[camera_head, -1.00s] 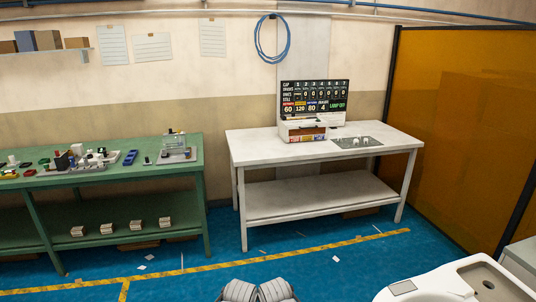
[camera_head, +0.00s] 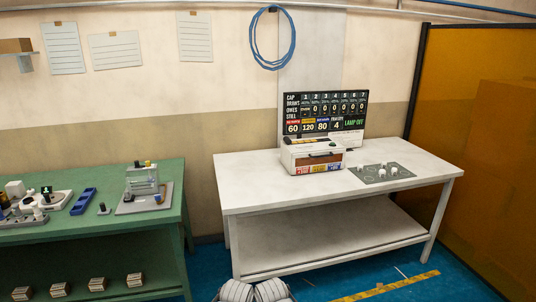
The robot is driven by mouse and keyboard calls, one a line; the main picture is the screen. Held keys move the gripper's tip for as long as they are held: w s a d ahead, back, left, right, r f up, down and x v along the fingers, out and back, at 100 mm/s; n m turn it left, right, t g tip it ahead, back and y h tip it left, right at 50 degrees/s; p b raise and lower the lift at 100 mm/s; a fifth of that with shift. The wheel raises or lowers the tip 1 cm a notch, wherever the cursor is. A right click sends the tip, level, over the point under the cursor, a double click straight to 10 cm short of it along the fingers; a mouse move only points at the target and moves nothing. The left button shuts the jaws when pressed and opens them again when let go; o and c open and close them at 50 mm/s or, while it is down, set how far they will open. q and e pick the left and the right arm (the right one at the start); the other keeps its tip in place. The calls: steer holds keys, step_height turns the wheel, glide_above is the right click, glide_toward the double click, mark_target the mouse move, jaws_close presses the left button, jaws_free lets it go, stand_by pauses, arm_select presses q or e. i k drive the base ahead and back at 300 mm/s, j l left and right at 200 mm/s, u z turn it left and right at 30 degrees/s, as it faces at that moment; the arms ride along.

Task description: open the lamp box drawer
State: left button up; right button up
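The lamp box (camera_head: 311,156) is a small white box on the white table, in front of a black scoreboard (camera_head: 325,119) that reads "LAMP OFF". Its front has a dark brown strip (camera_head: 320,159) and coloured labels below it. I cannot tell from here which part is the drawer front, but nothing sticks out of the box. Neither gripper can be made out; only rounded grey parts of mine show at the bottom edge.
The white table (camera_head: 250,180) has free room left of the box. A grey mat (camera_head: 382,172) with several small white pieces lies to its right. A green bench (camera_head: 90,230) with parts stands at left. An orange panel (camera_head: 480,130) closes the right side.

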mark_target(317, 161)
steer(key=i+z, duration=0.2)
steer(key=i, duration=0.3)
steer(key=i+j+z, duration=0.2)
steer(key=i, duration=0.3)
steer(key=i+j+z, duration=0.2)
steer(key=i, duration=0.3)
